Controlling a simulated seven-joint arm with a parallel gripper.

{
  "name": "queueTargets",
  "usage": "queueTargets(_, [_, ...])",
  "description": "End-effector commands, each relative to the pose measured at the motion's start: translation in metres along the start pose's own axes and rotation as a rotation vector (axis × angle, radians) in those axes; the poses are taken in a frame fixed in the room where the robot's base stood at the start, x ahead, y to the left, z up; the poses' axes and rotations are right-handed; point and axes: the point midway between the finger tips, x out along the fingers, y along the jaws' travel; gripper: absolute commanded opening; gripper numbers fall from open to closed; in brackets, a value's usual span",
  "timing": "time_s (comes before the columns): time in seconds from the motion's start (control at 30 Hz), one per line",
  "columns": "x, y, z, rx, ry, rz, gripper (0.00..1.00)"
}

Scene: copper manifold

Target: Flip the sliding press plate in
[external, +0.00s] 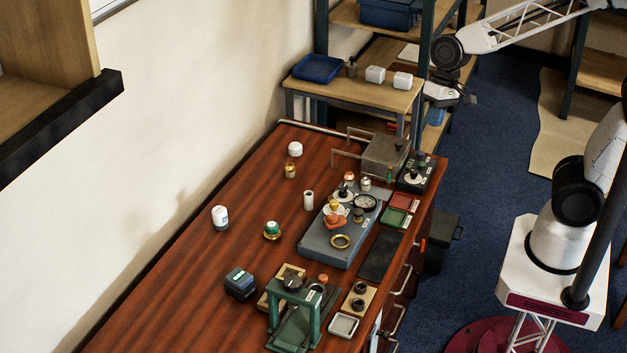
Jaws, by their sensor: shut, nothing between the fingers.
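A green press (313,296) stands at the near end of the red-brown bench. A flat dark green plate (287,335) extends from its foot toward the near edge; this looks like the sliding press plate. It is small, and the frame partly hides how it sits in the press. My gripper (470,99) is shut and empty. It hangs high past the far right end of the bench, far from the press and touching nothing I can see.
A grey-blue fixture (322,243) with a gauge and orange-copper part stands mid-bench. A dark box (240,284) is left of the press; a small tray (343,326) and block with dark holes (358,299) are right. The bench's left side is mostly clear.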

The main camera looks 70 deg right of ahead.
Motion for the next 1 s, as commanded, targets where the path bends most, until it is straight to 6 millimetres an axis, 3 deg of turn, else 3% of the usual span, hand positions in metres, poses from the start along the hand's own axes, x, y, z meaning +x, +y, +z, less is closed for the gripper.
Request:
queueTargets(0.67, [0.089, -0.074, -0.053, 0.347, -0.176, -0.096, 0.00])
queueTargets(1.0, [0.143, -0.107, -0.075, 0.535, -0.259, -0.120, 0.00])
